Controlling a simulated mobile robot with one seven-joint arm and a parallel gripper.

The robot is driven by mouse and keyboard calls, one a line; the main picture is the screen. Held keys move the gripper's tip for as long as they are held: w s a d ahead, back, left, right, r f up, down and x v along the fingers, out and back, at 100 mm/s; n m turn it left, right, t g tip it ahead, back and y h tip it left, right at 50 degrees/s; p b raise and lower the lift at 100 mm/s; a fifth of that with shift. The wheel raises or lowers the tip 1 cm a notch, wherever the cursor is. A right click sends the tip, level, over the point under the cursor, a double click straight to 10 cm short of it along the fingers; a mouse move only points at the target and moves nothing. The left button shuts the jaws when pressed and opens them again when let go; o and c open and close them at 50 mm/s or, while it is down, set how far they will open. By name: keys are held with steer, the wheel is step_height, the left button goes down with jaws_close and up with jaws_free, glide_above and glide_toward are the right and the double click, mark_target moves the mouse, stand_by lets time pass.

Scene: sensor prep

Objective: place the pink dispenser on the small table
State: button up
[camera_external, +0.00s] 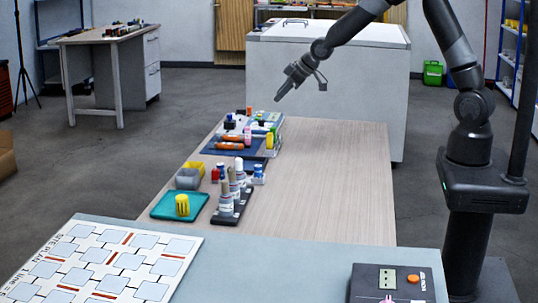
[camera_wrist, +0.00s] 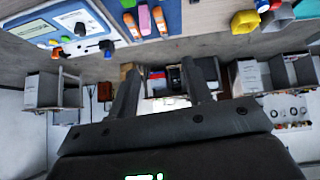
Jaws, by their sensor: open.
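A small pink item (camera_external: 387,299) shows at the bottom edge of the external view, in front of a grey box with an orange button; it is cut off, and I cannot tell whether it is the dispenser. A small table (camera_external: 88,38) with a light top and a drawer unit stands at the back left, several items along its top. My gripper (camera_external: 279,97) hangs above the far end of the long wooden table. In the wrist view its two fingers (camera_wrist: 162,85) are apart with nothing held between them.
The long wooden table (camera_external: 335,175) has a bare right half. Its left side holds orange-handled tools (camera_external: 229,141), a teal tray (camera_external: 166,205) with a yellow cup (camera_external: 182,205), and a dark rack of bottles (camera_external: 232,205). A white chest (camera_external: 355,75) stands behind.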

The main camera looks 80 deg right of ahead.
steer(key=t, duration=0.1)
glide_toward(248, 127)
steer(key=shift+m, duration=0.3)
steer(key=shift+x, duration=5.1)
steer(key=shift+d, duration=0.1)
jaws_close()
